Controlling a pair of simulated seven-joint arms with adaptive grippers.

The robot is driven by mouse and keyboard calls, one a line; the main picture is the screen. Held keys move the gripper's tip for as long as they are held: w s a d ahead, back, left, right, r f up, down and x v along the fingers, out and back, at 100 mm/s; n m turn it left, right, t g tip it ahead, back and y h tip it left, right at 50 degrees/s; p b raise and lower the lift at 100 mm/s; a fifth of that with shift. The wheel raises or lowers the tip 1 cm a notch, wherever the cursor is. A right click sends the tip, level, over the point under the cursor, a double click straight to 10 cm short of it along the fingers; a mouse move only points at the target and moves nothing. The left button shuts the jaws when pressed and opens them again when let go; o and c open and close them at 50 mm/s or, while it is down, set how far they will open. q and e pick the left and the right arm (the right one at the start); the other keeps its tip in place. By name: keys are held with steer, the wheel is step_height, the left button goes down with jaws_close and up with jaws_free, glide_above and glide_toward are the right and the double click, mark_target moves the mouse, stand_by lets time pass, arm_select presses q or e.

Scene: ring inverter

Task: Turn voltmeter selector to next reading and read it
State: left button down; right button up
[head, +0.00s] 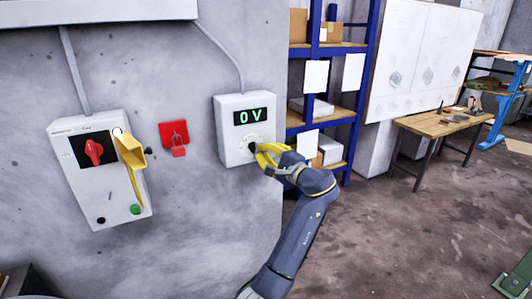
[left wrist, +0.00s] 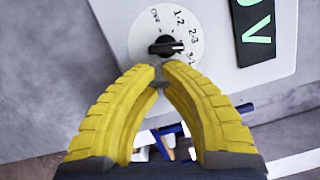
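The voltmeter (head: 232,158) is a pale box on the wall, and its green display (head: 254,116) reads 0 V. Its round selector dial also shows in the left wrist view, with a black knob (left wrist: 165,46) and printed labels including 1-2 and 2-3. The knob's light pointer mark faces right, near the lower labels. My left gripper (head: 258,156) has yellow fingers at the selector. In the left wrist view, the fingertips (left wrist: 160,70) come close together just below the knob. I cannot tell whether they touch or grip it. My right gripper is not in view.
Left of the voltmeter, a switch box (head: 75,190) has a red rotary switch (head: 94,152), a yellow lever (head: 131,154) and a green button (head: 135,209). A red wall bracket (head: 173,138) hangs between. A blue shelf (head: 366,70) and a wooden table (head: 438,124) stand right. Open floor lies in front.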

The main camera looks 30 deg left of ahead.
arm_select(q)
steer(key=shift+s+a+m, duration=0.25)
steer(key=shift+s+m, duration=0.2)
steer(key=shift+m, duration=0.35)
